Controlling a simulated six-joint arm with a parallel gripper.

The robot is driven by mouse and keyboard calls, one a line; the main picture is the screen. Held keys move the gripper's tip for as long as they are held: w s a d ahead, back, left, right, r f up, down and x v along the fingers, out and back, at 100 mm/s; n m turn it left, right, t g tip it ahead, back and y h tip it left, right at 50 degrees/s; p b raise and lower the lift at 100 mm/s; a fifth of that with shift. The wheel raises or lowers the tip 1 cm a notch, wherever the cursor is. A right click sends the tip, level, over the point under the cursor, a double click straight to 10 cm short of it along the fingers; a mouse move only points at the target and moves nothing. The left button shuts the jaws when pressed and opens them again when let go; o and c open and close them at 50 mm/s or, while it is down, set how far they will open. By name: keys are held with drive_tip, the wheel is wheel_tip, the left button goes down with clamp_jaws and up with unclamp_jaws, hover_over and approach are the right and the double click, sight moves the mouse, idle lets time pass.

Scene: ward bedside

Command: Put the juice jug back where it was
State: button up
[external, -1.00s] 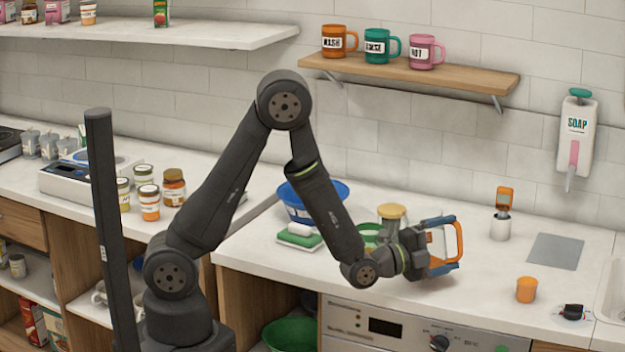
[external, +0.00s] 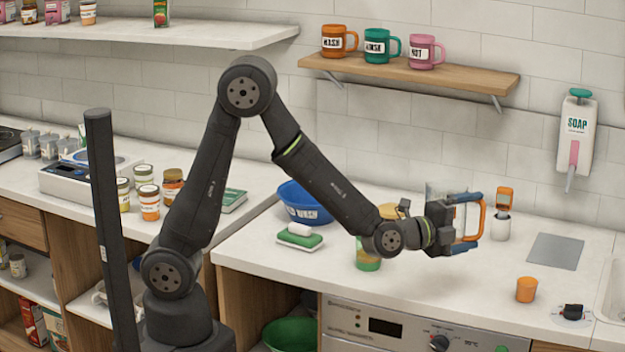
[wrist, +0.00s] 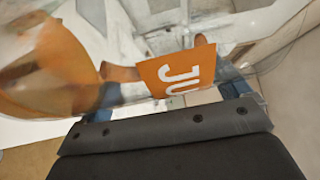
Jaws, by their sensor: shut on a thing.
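The juice jug (external: 437,192) is clear, with an orange handle (external: 478,222). My gripper (external: 466,215) is shut on it above the right-hand counter, with the arm hiding much of the jug. In the wrist view the jug's clear wall (wrist: 125,95) fills the area ahead of the jaws, and an orange label (wrist: 180,72) reads "JU". A rounded orange area (wrist: 40,65) shows at the left of that view. A flat grey mat (external: 555,251) lies bare on the counter to the right. I cannot tell the jug's exact height or tilt.
An orange cup (external: 526,290) stands near the counter's front edge.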

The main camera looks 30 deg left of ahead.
drive_tip(key=shift+w+a+f, duration=0.3)
drive_tip(key=shift+w+f, duration=1.45)
drive_tip(key=shift+w, duration=0.05)
drive_tip(key=shift+w+a+f, duration=0.35)
drive_tip(key=shift+w+f, duration=1.4)
drive_tip(key=shift+w+a+f, duration=0.3)
drive_tip(key=shift+w+f, duration=1.45)
drive_tip(key=shift+w, duration=0.05)
drive_tip(key=shift+f, duration=0.1)
drive_tip(key=o, duration=1)
drive_tip(key=v, duration=1.2)
